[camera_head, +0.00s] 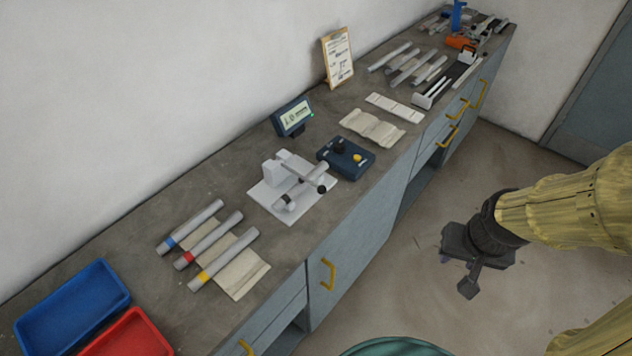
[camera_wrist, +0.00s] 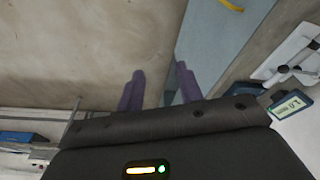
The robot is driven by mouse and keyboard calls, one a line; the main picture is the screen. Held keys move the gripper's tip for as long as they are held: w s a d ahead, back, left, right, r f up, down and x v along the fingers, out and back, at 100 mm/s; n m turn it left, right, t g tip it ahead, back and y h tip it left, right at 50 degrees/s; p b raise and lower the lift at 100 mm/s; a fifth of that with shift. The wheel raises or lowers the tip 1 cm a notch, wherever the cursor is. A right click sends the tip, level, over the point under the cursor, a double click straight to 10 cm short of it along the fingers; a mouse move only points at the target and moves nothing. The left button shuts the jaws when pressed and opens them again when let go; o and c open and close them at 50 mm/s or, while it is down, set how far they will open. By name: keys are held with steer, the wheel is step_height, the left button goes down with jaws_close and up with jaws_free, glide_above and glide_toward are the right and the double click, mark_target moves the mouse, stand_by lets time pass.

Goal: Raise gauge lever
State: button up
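The gauge (camera_head: 285,209) is a white fixture on the counter with a light grey lever arm (camera_head: 304,172) that ends in a dark knob (camera_head: 321,189). A short grey tube with a dark band (camera_head: 289,201) lies at its front. Part of the white gauge also shows at the right edge of the wrist view (camera_wrist: 298,48). My gripper (camera_head: 462,263) hangs over the floor, to the right of the counter and well apart from the gauge. In the wrist view its two purple fingers (camera_wrist: 159,75) are spread with nothing between them.
A small display (camera_head: 293,117) and a dark blue button box (camera_head: 346,158) stand near the gauge. Three colour-banded tubes (camera_head: 205,228) lie left of it, beyond them blue (camera_head: 73,308) and red (camera_head: 128,335) trays. Yellow drawer handles (camera_head: 327,275) stick out from the counter front. Floor is clear around my gripper.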

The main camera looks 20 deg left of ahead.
steer(key=shift+o, duration=1)
steer(key=shift+s, duration=0.35)
steer(key=w+a+f+n+t+y+b, duration=0.25)
steer(key=w+f+n, duration=0.2)
steer(key=w, duration=0.35)
steer(key=w+a+f+n+t+y+b, duration=0.1)
steer(key=w+a+f+n+t+b, duration=0.25)
steer(key=w+f, duration=0.3)
steer(key=a+f+n+g+y+b, duration=0.1)
steer(key=a+f+n+y+b, duration=0.2)
steer(key=a+n+y, duration=0.4)
steer(key=a+y+b, duration=0.1)
steer(key=a+y, duration=0.4)
steer(key=y, duration=0.1)
steer(key=shift+s+a+n+g+b, duration=0.25)
steer(key=shift+a+n+g+b, duration=0.05)
steer(key=shift+n+g+b, duration=0.1)
